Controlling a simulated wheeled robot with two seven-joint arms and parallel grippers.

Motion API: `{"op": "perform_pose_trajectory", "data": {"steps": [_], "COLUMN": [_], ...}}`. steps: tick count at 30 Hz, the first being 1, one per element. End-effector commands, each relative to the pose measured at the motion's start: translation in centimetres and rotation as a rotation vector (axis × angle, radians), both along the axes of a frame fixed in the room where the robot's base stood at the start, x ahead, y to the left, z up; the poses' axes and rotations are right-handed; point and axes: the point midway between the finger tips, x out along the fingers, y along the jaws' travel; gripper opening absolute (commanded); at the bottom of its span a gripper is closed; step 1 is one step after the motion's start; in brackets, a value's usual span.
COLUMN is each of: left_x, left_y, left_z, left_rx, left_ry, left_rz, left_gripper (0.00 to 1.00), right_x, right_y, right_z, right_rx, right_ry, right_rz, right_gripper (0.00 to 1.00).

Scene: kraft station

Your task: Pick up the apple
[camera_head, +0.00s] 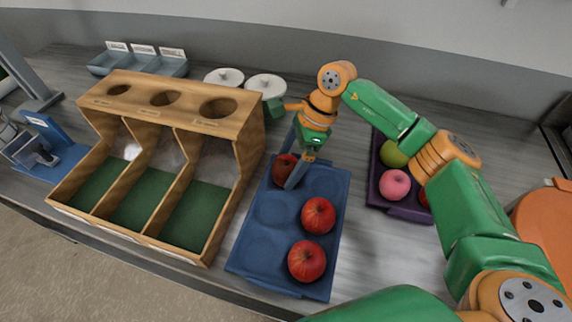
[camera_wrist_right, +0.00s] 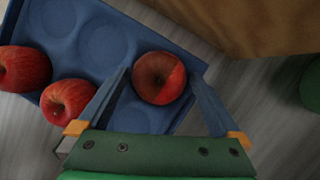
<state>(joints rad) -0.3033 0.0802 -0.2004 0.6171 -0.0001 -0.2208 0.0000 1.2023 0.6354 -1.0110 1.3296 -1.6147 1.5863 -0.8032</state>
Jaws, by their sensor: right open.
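A dark red apple (camera_head: 283,167) sits at the far left of the blue tray (camera_head: 243,258), partly hidden by my right gripper (camera_head: 288,172). In the right wrist view this apple (camera_wrist_right: 159,77) lies between the tips of my open right gripper (camera_wrist_right: 166,82), with a finger on each side. I cannot tell whether the fingers touch it. Two more red apples, a middle one (camera_head: 318,215) and a near one (camera_head: 307,260), sit in the tray's right column. My left gripper is not in view.
A wooden three-bay dispenser (camera_head: 180,110) stands just left of the tray. A purple tray (camera_head: 403,211) to the right holds a green apple (camera_head: 393,153) and a pink one (camera_head: 395,184). White-lidded jars (camera_head: 266,86) stand behind. Several tray hollows are empty.

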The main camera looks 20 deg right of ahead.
Motion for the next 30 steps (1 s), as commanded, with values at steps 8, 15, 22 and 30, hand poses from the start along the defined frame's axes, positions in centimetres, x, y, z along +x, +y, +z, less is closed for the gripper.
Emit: {"op": "perform_pose_trajectory", "data": {"steps": [8,15,22,30], "left_x": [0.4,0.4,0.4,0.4], "left_y": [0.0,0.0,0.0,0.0], "left_z": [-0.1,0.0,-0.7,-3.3], "left_rx": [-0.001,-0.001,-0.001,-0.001], "left_ry": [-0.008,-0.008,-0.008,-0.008], "left_rz": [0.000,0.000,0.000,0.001], "left_gripper": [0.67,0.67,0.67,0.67], "right_x": [0.0,0.0,0.1,-2.6], "right_y": [0.0,0.0,0.0,-1.2], "right_z": [0.0,0.0,0.6,6.2], "right_rx": [0.000,0.001,0.001,0.001], "right_ry": [0.000,0.000,-0.004,-0.010], "right_rz": [0.000,0.000,0.001,0.001], "right_gripper": [0.57,0.19,0.19,0.19]}}
